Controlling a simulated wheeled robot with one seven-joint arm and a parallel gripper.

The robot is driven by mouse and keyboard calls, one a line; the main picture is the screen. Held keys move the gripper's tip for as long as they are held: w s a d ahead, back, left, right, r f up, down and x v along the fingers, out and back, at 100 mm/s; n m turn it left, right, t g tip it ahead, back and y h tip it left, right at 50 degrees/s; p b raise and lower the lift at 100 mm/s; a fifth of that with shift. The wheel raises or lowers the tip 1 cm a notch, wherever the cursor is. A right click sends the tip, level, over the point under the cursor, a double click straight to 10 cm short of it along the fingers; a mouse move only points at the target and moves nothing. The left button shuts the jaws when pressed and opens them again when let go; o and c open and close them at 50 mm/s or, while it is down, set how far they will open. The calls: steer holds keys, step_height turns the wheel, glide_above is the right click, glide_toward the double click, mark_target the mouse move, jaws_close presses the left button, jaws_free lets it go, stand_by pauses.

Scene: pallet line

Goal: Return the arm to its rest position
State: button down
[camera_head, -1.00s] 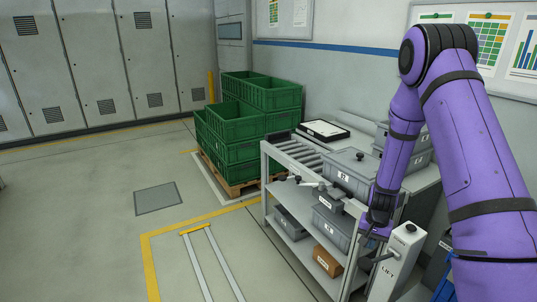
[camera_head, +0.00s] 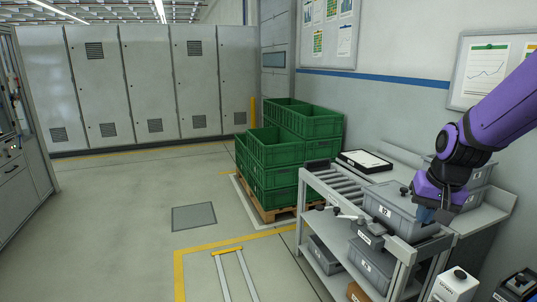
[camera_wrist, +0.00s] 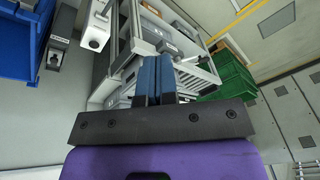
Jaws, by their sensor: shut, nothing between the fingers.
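My purple arm reaches in from the right edge of the head view.
Green crates (camera_head: 275,150) are stacked on a wooden pallet (camera_head: 270,212) left of the bench. A white post (camera_head: 455,287) stands at the bench's near end. A blue bin (camera_wrist: 22,38) shows at upper left in the wrist view. The floor at left is clear.

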steer(key=s+a+r+n+t, duration=0.1)
steer(key=s+a+r+n, duration=0.1)
steer(key=s+r, duration=0.4)
steer(key=s+a+r+n+t, duration=0.1)
steer(key=s+r, duration=0.6)
steer(key=s, duration=0.7)
steer(key=shift+s+a+n+h, duration=0.15)
steer(key=shift+a+n+h, duration=0.2)
steer(key=shift+a, duration=0.25)
